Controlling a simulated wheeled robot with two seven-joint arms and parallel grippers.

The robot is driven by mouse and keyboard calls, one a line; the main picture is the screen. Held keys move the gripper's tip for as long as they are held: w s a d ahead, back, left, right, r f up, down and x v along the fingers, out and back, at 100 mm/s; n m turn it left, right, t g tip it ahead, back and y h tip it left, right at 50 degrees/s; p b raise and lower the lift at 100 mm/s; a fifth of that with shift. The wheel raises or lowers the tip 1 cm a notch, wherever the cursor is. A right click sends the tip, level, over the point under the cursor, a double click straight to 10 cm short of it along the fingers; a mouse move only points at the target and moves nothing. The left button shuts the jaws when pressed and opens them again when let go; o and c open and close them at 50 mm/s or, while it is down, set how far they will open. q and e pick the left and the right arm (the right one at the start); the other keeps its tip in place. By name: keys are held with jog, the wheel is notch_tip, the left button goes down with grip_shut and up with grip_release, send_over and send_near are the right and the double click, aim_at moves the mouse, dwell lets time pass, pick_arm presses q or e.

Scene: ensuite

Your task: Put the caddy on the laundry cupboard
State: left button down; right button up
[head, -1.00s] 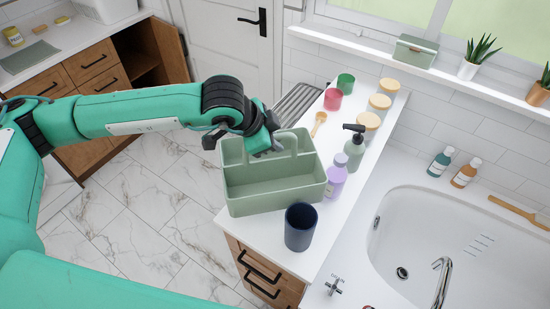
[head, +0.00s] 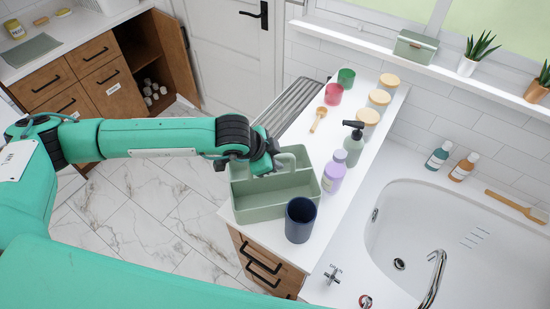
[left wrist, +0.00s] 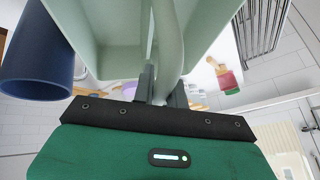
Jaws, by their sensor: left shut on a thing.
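The caddy (head: 275,203) is a pale green open box with a divider and a raised handle. It is upright at the near end of the white counter (head: 340,180); I cannot tell whether its base touches the top. My left gripper (head: 268,165) is shut on the caddy's handle. In the left wrist view the fingers (left wrist: 160,88) close around the handle (left wrist: 168,45). A wooden cupboard (head: 105,85) with a small unreadable label stands at the upper left, one door open on several pale rolls. My right gripper is out of view.
A dark blue cup (head: 300,221) and a purple bottle (head: 334,172) stand close beside the caddy. The bath (head: 450,220) is right; marble floor (head: 140,215) is clear left.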

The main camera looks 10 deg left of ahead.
pick_arm(q)
jog(key=c, duration=1.4)
grip_release()
